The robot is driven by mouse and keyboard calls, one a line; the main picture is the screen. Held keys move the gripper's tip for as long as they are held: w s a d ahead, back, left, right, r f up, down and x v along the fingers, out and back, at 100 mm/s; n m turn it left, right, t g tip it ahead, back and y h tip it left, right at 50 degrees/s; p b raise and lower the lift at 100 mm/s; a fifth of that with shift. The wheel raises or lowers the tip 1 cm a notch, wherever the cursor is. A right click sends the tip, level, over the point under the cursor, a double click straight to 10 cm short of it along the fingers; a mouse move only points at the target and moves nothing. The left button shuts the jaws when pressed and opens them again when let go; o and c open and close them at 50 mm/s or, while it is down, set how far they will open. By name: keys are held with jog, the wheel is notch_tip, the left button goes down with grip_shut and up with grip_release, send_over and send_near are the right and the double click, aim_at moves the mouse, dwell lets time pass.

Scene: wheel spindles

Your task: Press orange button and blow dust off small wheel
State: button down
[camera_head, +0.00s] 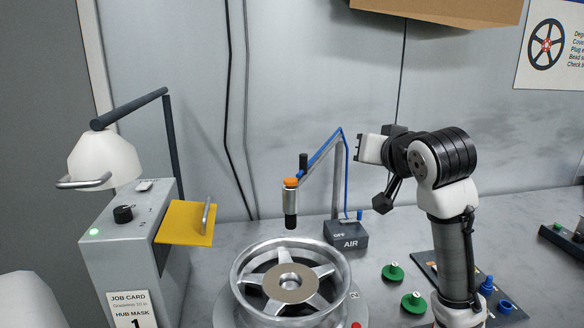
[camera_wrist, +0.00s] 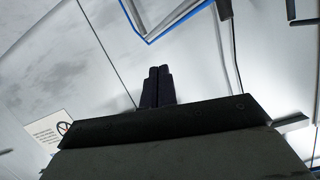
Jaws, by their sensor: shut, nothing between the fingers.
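The orange button (camera_head: 291,182) sits on top of a silver air nozzle (camera_head: 291,204) with a black tip, hanging from a jointed grey arm with a blue hose (camera_head: 324,150). The nozzle points down above the small wheel (camera_head: 256,256), a silver spoked wheel with a tan disc at its hub. My gripper (camera_head: 360,148) is up to the right of the button, apart from it, and points left. In the wrist view my gripper's dark fingers (camera_wrist: 157,87) are together with nothing between them. The blue hose also shows in the wrist view (camera_wrist: 150,38).
A grey AIR box (camera_head: 346,236) stands at the foot of the nozzle arm. A grey machine (camera_head: 130,240) with a knob, a green light and a yellow plate (camera_head: 184,222) stands at left. Green knobs (camera_head: 393,271) and blue parts (camera_head: 487,284) lie at right.

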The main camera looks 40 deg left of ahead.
jog(key=s+a+r+n+g+h, duration=0.1)
jog(key=s+a+r+g+h, duration=0.1)
jog(key=s+r, duration=0.2)
jog(key=s+a+r+n+g+h, duration=0.1)
jog(key=s+a+r+g+h, duration=0.1)
jog(key=s, duration=0.9)
notch_tip(320, 180, up, 2)
jog(key=shift+s+a+r+h, duration=0.25)
jog(key=shift+a+h, duration=0.25)
jog(key=shift+a, duration=0.2)
jog(key=shift+w+f, duration=0.1)
jog(key=shift+f, duration=0.05)
jog(key=p, duration=0.3)
send_over(291, 182)
notch_tip(291, 182, down, 6)
jog(key=f, duration=0.2)
jog(key=f+p, duration=0.1)
jog(key=shift+d+f, duration=0.25)
jog(key=shift+f, duration=0.8)
